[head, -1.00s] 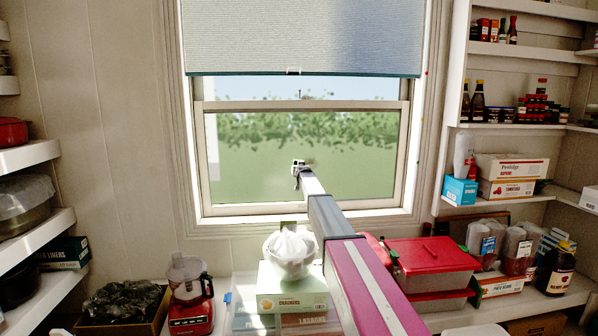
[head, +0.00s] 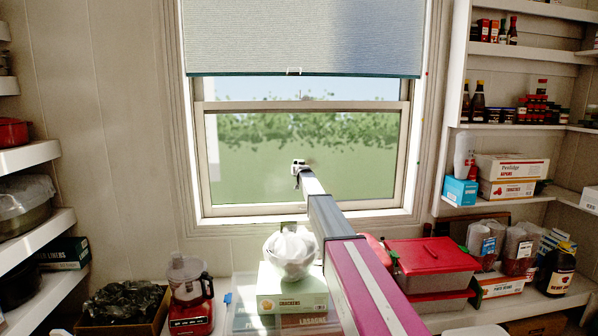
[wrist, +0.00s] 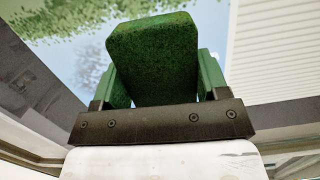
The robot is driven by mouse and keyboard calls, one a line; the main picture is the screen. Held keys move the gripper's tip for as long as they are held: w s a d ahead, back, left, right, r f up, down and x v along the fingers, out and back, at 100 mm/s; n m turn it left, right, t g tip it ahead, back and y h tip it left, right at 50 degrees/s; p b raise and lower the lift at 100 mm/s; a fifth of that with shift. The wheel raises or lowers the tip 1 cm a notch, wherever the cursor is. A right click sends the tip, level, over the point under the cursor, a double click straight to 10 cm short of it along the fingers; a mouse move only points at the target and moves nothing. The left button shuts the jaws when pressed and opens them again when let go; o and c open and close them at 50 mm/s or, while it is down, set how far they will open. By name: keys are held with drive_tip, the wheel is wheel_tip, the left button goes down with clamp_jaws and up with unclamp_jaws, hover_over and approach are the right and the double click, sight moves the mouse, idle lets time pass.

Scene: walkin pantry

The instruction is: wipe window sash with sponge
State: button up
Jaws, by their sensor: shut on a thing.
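The window sash (head: 306,105) frames the lower pane, below the blind, straight ahead in the head view. My arm reaches out to the lower pane, and my gripper (head: 299,166) shows small in front of its middle. In the wrist view a green sponge (wrist: 152,60) sits between the two fingers of my gripper (wrist: 152,85), which is shut on it. The pane with hedge and sky shows beyond the sponge. I cannot tell whether the sponge touches the glass or sash. The sponge is too small to make out in the head view.
A blind (head: 303,38) covers the upper window. Shelves (head: 515,52) line both sides. The space before the pane is clear.

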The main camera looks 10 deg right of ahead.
drive_tip(key=shift+w, duration=0.25)
drive_tip(key=shift+d, duration=6.95)
drive_tip(key=shift+s+a, duration=0.1)
drive_tip(key=shift+a, duration=1.7)
drive_tip(key=shift+w+a, duration=0.2)
drive_tip(key=shift+a, duration=4.9)
